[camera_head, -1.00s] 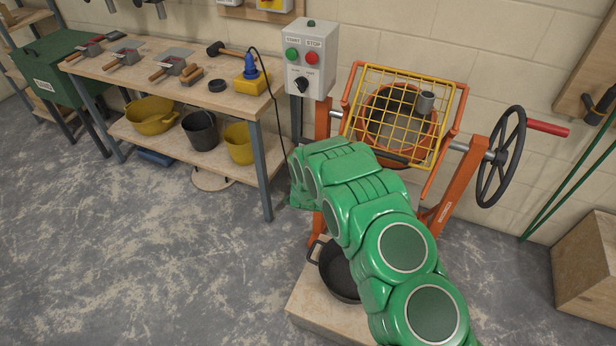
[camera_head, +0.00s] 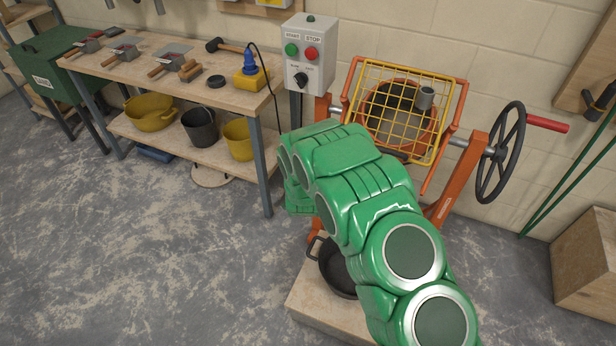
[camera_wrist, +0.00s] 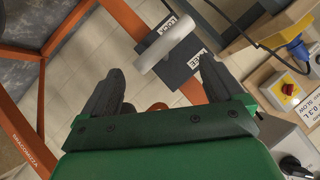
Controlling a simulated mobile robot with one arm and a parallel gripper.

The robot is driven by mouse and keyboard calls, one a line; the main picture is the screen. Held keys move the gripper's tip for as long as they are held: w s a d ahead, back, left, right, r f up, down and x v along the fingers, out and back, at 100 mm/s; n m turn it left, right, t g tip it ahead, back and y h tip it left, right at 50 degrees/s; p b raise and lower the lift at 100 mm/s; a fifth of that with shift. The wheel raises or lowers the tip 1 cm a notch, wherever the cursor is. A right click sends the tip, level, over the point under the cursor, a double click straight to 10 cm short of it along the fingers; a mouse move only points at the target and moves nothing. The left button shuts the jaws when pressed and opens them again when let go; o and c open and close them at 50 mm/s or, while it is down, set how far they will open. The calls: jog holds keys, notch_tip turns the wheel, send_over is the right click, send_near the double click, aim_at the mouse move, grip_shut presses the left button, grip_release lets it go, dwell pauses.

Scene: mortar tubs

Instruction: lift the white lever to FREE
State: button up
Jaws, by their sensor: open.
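The white lever (camera_wrist: 166,47) shows in the wrist view, slanting across a dark plate (camera_wrist: 182,68) with a LOCK label above it and a FREE label to its right. Which label the lever points to I cannot tell for sure. My gripper (camera_wrist: 160,80) is open and empty. Its two dark fingers point toward the lever, which lies ahead of the gap between them, apart from both fingertips as far as I can see. In the head view my green arm hides the lever and my gripper.
The orange mixer frame holds a drum under a yellow grid (camera_head: 402,112), with a black handwheel (camera_head: 500,153) at its right. The control box (camera_head: 309,54) stands left of it. The workbench (camera_head: 185,75) is further left. A black pan (camera_head: 337,270) sits below.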

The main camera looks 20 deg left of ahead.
jog(key=shift+s+r, duration=0.1)
jog(key=shift+s, duration=0.1)
jog(key=shift+r, duration=0.1)
jog(key=shift+c, duration=1.4)
jog(key=shift+m+t+y, duration=0.4)
jog(key=shift+m+t, duration=0.2)
jog(key=shift+m, duration=0.1)
jog(key=a+r, duration=0.3)
jog(key=shift+w+r, duration=0.1)
jog(key=shift+w, duration=0.2)
jog(key=c, duration=0.6)
jog(key=shift+o, duration=0.2)
notch_tip(320, 180, down, 7)
jog(key=s+d+m+t+y, duration=0.15)
jog(key=m+t, duration=0.25)
jog(key=m, duration=0.5)
jog(key=x, duration=0.7)
jog(key=shift+w, duration=0.2)
jog(key=shift+d, duration=0.1)
